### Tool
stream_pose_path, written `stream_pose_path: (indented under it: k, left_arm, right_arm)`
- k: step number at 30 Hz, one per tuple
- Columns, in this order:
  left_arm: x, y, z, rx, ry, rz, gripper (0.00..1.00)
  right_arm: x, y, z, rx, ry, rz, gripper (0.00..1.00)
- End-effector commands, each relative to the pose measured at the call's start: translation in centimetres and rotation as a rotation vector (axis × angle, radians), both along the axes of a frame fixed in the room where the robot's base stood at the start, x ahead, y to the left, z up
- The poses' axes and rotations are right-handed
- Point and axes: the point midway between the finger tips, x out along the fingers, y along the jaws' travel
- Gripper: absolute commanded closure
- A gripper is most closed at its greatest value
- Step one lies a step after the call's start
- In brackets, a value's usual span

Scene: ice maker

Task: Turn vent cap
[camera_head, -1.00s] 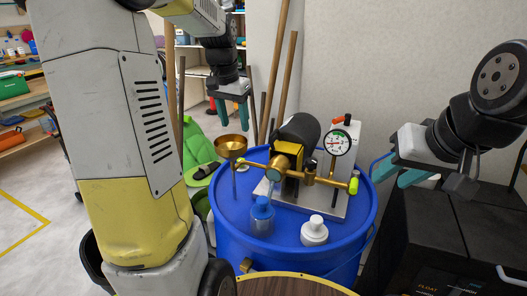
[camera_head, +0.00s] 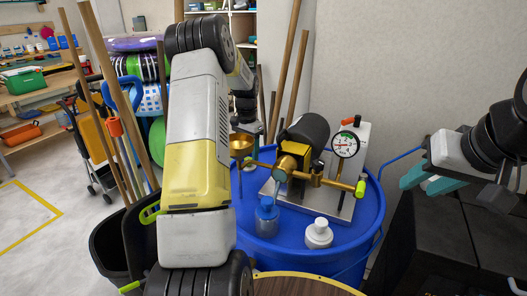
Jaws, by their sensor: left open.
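A blue drum (camera_head: 345,232) stands in the middle with brass pump fittings on its lid. A bottle-shaped blue cap (camera_head: 267,213) and a white cap (camera_head: 318,233) stand upright on the lid; I cannot tell which is the vent cap. My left gripper (camera_head: 247,127) is open, behind the caps near the brass funnel (camera_head: 241,146), pointing down and partly hidden by my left arm. My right gripper (camera_head: 429,179) is open and empty, right of the drum. Neither gripper touches a cap.
A pressure gauge (camera_head: 345,144) and a dark motor (camera_head: 305,133) rise from the metal plate on the lid. A black machine (camera_head: 420,238) stands at the right. Long wooden handles (camera_head: 297,75) lean on the wall behind. A black bin (camera_head: 110,240) is at the lower left.

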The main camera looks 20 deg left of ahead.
Motion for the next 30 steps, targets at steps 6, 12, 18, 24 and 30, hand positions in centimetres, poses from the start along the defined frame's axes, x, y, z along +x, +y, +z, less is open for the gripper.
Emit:
stream_pose_path:
  k: [6, 12, 18, 24, 30]
  left_arm:
    - [0.0, 0.0, -1.8, -0.001, 0.001, 0.001, 0.48]
    - [0.0, 0.0, -1.9, 0.0, 0.0, 0.001, 0.48]
    - [0.0, 0.0, -1.9, 0.0, 0.0, 0.001, 0.76]
    - [0.0, 0.0, -1.9, 0.0, 0.0, 0.001, 1.0]
    - [0.0, 0.0, -1.8, 0.001, 0.0, 0.018, 1.0]
  right_arm:
    - [0.0, 0.0, 0.0, 0.0, 0.0, 0.0, 0.64]
    - [0.0, 0.0, 0.0, 0.0, 0.0, 0.0, 0.64]
    - [0.0, 0.0, 0.0, 0.0, 0.0, 0.0, 0.64]
    - [0.0, 0.0, 0.0, 0.0, 0.0, 0.0, 0.64]
    - [0.0, 0.0, 0.0, 0.0, 0.0, 0.0, 0.64]
